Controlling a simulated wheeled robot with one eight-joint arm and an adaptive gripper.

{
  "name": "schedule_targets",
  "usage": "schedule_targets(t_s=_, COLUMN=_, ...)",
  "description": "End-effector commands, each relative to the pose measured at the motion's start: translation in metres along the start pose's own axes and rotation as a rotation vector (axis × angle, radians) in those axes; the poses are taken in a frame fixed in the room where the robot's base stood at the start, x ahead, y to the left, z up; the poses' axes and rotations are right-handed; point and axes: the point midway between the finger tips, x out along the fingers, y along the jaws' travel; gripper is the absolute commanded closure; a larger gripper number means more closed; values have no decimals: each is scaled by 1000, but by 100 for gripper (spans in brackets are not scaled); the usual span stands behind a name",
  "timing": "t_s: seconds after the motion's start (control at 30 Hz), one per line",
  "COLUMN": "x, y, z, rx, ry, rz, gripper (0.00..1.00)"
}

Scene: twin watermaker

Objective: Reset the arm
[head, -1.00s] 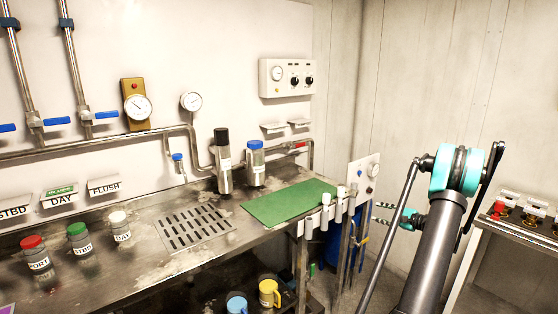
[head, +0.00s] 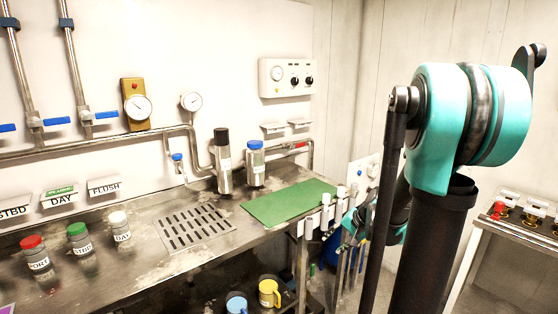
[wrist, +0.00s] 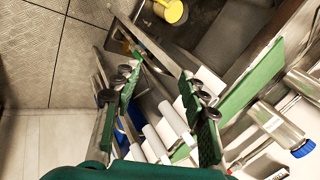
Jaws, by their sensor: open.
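My gripper (wrist: 165,100) shows in the wrist view as two green-padded fingers spread apart, open with nothing held. White cylinders (wrist: 165,135) at the bench edge appear beyond and between the fingers. I cannot tell how far away they are. In the head view my arm's large teal joint fills the right side. My gripper is low behind the arm links, near the bench's right end, mostly hidden there.
The steel bench (head: 130,262) carries a green mat (head: 290,202), a black-capped cylinder (head: 222,165), a blue-capped bottle (head: 256,165) and labelled jars. A yellow mug (head: 269,292) and a blue mug (head: 236,304) stand below. A side table (head: 510,240) with controls stands right.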

Motion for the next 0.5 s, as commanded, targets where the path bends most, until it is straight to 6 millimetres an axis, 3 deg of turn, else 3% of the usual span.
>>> schedule_targets(t_s=0.03, x=-4, y=4, z=22, rx=-58, ry=2, rz=35, gripper=57)
schedule_targets(t_s=0.2, x=-17, y=31, z=76, rx=-251, ry=21, rz=160, gripper=57)
schedule_targets(t_s=0.4, x=-31, y=70, z=127, rx=-474, ry=41, rz=295, gripper=57)
schedule_targets(t_s=0.5, x=-35, y=86, z=143, rx=-557, ry=48, rz=344, gripper=57)
